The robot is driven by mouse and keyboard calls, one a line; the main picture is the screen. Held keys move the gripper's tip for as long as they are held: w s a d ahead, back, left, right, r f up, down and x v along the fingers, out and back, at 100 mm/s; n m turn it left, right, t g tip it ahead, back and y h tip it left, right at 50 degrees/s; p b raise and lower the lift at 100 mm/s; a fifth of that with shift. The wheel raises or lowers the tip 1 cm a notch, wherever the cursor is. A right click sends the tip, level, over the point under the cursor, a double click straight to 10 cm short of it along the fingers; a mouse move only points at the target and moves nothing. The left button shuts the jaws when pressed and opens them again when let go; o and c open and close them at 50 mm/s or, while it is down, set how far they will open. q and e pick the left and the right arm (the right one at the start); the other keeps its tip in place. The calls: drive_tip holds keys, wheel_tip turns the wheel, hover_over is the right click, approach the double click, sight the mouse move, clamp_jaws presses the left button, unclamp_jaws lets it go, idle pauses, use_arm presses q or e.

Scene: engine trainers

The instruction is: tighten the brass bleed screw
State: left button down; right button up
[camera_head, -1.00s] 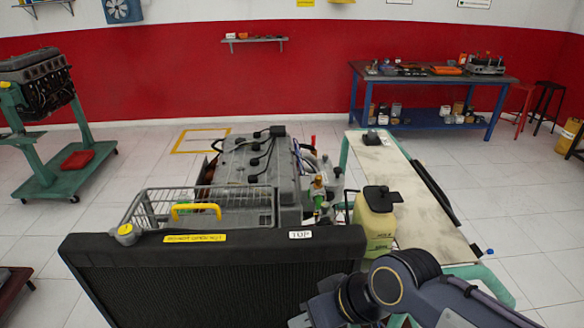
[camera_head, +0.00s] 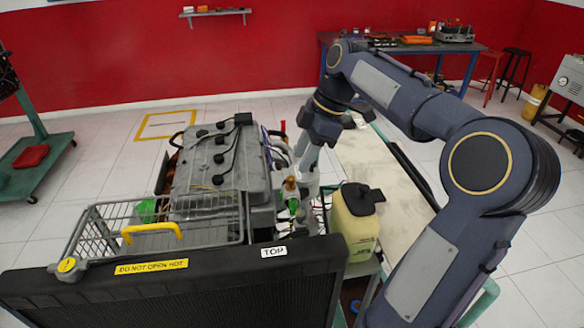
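A small brass-coloured fitting (camera_head: 290,184) stands upright beside the right side of the grey engine (camera_head: 213,160), above a green part (camera_head: 293,204). It is too small to tell whether it is the bleed screw itself. My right gripper (camera_head: 303,172) reaches down from my raised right arm and is close behind and to the right of the fitting. I cannot tell whether they touch. Its fingertips are small and partly hidden, so I cannot see whether they are open or shut. My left gripper is not in view.
A black radiator (camera_head: 180,285) with yellow and TOP labels spans the front. A wire basket (camera_head: 88,232) with a yellow handle sits behind it. A yellowish tank (camera_head: 355,230) with a black cap stands right of the fitting. A pale board (camera_head: 385,180) lies farther right.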

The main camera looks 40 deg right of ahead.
sight(292, 178)
drive_tip(key=shift+x, duration=2.65)
clamp_jaws()
